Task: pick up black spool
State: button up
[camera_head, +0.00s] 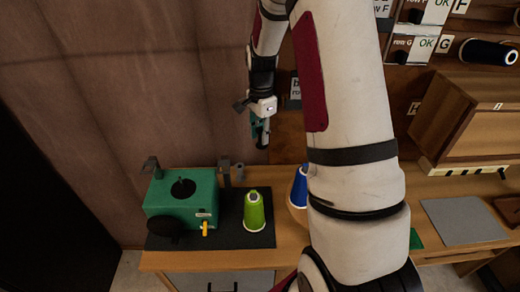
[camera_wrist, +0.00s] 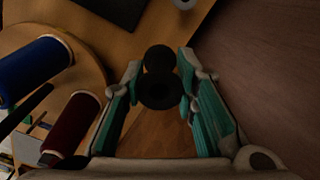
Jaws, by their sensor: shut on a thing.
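In the wrist view the black spool (camera_wrist: 160,92) stands between the two teal-padded fingers of my gripper (camera_wrist: 159,68), which is shut on it. Its round dark end faces the camera. In the head view my gripper (camera_head: 260,133) hangs in front of the wall, above the back of the workbench.
A green machine (camera_head: 182,198) and a lime-green spool (camera_head: 254,212) stand on a dark mat below my gripper. A blue spool (camera_head: 299,187) is partly hidden by my arm. In the wrist view a blue spool (camera_wrist: 34,68) and dark red spool (camera_wrist: 70,125) sit left.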

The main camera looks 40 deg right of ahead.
jog(key=r, duration=0.2)
jog(key=shift+s+a+r, duration=0.25)
jog(key=shift+r, duration=0.05)
jog(key=s+a, duration=0.9)
jog(key=s, duration=0.5)
jog(key=shift+s+a+b, duration=0.2)
jog(key=shift+a+b, duration=0.1)
jog(key=shift+b, duration=0.05)
jog(key=shift+f, duration=0.1)
